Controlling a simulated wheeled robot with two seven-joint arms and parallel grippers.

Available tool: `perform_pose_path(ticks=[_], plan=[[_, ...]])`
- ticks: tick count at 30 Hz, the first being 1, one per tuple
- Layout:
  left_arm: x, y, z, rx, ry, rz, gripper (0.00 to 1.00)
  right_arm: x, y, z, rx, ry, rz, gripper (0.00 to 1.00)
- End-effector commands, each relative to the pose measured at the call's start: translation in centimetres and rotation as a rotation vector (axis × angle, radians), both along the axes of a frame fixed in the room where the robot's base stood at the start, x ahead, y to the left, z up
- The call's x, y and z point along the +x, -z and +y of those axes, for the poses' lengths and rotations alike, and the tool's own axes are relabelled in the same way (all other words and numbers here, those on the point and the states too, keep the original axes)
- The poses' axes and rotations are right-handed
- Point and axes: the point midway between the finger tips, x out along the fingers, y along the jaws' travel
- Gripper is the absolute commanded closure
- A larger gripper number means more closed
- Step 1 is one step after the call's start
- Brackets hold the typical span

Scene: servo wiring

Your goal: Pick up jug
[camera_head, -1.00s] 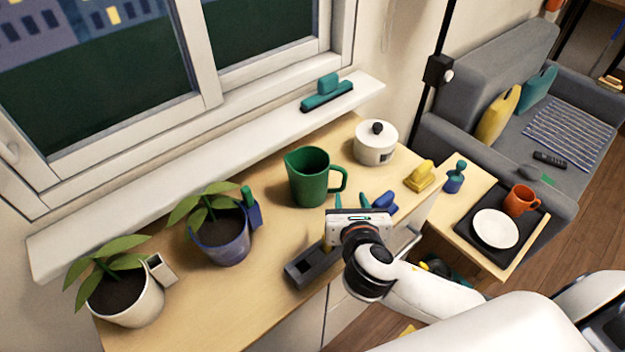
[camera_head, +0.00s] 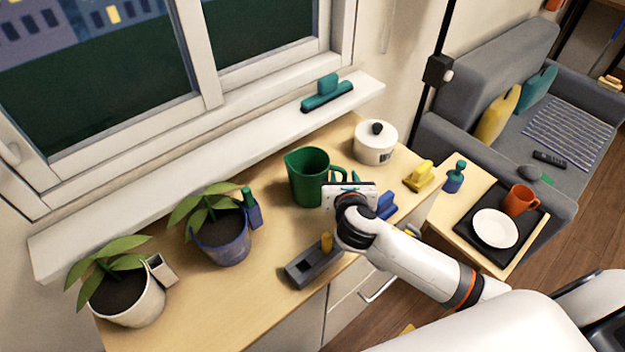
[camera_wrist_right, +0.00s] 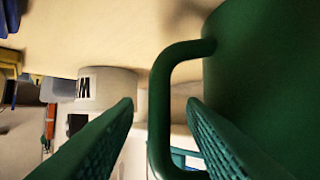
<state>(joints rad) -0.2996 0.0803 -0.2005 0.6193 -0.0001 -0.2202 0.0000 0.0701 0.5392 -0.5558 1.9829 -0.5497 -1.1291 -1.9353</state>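The green jug (camera_head: 307,180) stands upright on the wooden counter, its handle facing right. In the head view my right gripper (camera_head: 349,178) is beside the handle and partly covers it. In the right wrist view the jug body (camera_wrist_right: 265,75) fills the right side, and its handle (camera_wrist_right: 159,110) runs down between the two teal fingers of my right gripper (camera_wrist_right: 160,103). The fingers are open, with gaps visible on both sides of the handle. My left gripper is not in view.
A white lidded pot (camera_head: 375,143) stands behind the jug to the right. A yellow object (camera_head: 418,177) and a blue object (camera_head: 386,206) lie near the counter edge. A grey holder (camera_head: 313,267) is in front. Potted plants (camera_head: 222,237) stand left. The counter (camera_head: 265,285) has free room front left.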

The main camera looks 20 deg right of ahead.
Motion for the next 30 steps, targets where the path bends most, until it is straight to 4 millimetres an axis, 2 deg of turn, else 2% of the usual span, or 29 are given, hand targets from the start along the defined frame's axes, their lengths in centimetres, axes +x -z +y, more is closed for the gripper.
perform_pose_path(ticks=[2,6,9,23,30], plan=[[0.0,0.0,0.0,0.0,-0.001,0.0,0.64,0.0,0.0,0.0,0.0,0.0,0.0,0.65],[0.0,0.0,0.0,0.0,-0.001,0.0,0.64,0.0,0.0,0.0,0.0,0.0,0.0,0.88],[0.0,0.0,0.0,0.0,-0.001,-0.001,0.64,0.0,0.0,0.0,0.0,0.0,0.0,1.0],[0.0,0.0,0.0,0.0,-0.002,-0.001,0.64,0.0,-0.2,0.0,0.001,0.0,-0.004,1.0],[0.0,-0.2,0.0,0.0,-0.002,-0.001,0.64,0.0,-1.2,0.0,0.001,-0.001,-0.007,1.0]])
